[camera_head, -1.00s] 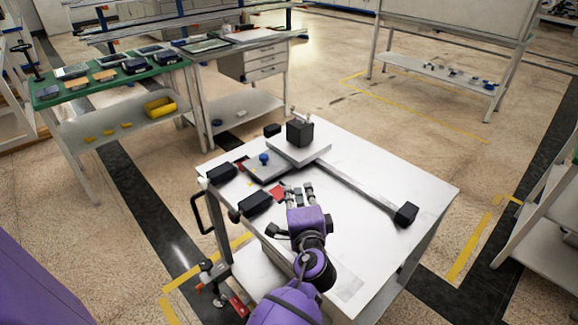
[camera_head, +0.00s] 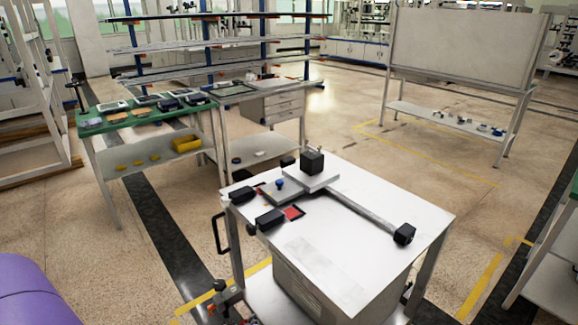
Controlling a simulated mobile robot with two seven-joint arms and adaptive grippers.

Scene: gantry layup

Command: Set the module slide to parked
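The module slide stands on a white-topped cart in the middle of the view. Its grey rail (camera_head: 365,210) runs from the back left to a black end block (camera_head: 404,233) at the right. A light grey carriage plate (camera_head: 311,179) with a black cube-shaped block (camera_head: 313,162) on it sits at the rail's back left end. A grey plate with a blue knob (camera_head: 279,184) lies beside the carriage, at its left. A red patch (camera_head: 292,212) shows on the cart top near the black blocks. Neither gripper is in view.
The cart top (camera_head: 335,250) is bare at the front. Black blocks (camera_head: 270,219) sit along its left edge. A green-topped bench (camera_head: 150,114) with devices stands at the back left. A whiteboard stand (camera_head: 465,50) is at the back right, with open floor between.

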